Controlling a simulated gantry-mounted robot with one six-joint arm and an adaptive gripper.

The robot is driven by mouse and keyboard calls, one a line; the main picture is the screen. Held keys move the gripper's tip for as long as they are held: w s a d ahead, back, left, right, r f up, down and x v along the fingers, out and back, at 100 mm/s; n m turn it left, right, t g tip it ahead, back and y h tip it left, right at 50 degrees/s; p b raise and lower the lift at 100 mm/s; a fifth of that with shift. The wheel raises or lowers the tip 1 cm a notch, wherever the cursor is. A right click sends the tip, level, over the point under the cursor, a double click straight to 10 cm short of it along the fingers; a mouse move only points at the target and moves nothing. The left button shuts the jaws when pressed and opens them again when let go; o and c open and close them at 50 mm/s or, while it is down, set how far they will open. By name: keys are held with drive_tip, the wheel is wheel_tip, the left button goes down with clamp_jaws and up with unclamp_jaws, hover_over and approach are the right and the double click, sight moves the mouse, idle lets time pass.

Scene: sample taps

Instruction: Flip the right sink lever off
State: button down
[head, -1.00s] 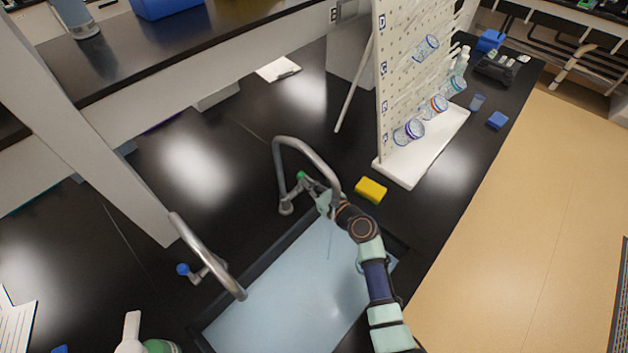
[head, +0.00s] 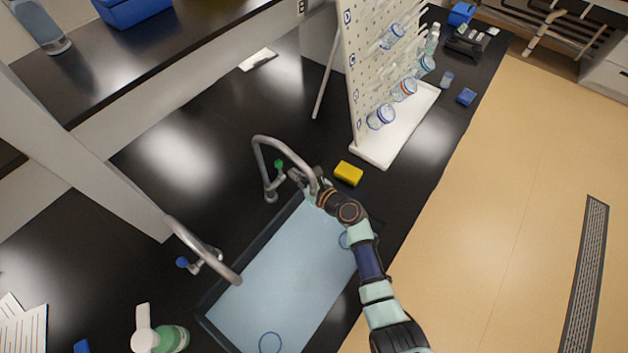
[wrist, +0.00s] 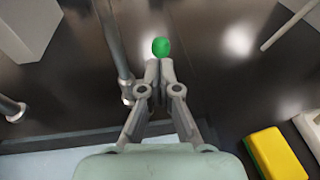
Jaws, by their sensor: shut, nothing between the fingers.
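The right sink tap (head: 285,150) is a grey curved pipe standing at the far corner of the sink. Its lever has a green knob (head: 279,163), which also shows in the wrist view (wrist: 160,46). My gripper (head: 294,175) is shut and empty beside the tap, close to the green knob. In the wrist view my shut fingertips (wrist: 159,68) are just below the knob in the picture; I cannot tell whether they touch it. The lever's stem is mostly hidden. The left tap (head: 203,250) has a blue-knobbed lever (head: 182,262).
The pale blue sink (head: 285,275) shows round rings on its surface. A yellow sponge (head: 348,173) lies right of my gripper. A white pegboard rack (head: 395,140) with glassware stands behind. A green-and-white bottle (head: 160,338) is near the front left.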

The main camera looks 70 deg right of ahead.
drive_tip(key=v, duration=0.8)
drive_tip(key=shift+s+a+r+p, duration=0.2)
drive_tip(key=shift+r+p, duration=0.1)
drive_tip(key=shift+p, duration=0.15)
